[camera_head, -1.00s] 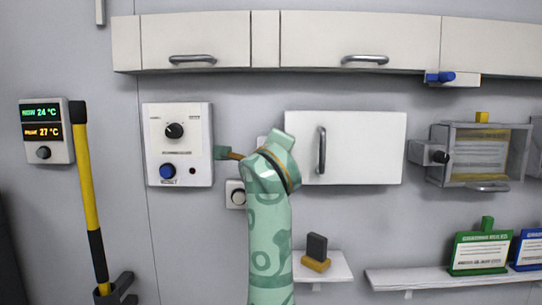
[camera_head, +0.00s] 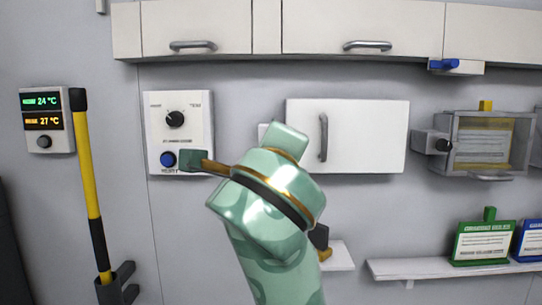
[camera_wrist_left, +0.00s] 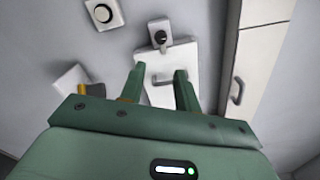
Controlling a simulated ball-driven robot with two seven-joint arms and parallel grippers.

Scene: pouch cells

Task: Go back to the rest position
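My left arm rises from the bottom middle of the head view, in pale green with a patterned sleeve. Its gripper (camera_head: 192,161) points left, in front of the lower edge of the white control panel (camera_head: 197,130). In the left wrist view, the two green fingers of the gripper (camera_wrist_left: 158,72) are apart with nothing held between them. The white door (camera_wrist_left: 160,92) with a handle shows beyond them. My right gripper is in neither view. No object of the task is named.
A white door cabinet (camera_head: 375,135) is on the wall behind my arm, with overhead cabinets (camera_head: 340,25) above. A small shelf (camera_head: 338,258) is partly hidden by the arm. A yellow-handled tool (camera_head: 88,180) stands left. A green-framed sign (camera_head: 484,242) stands on the right shelf (camera_head: 420,268).

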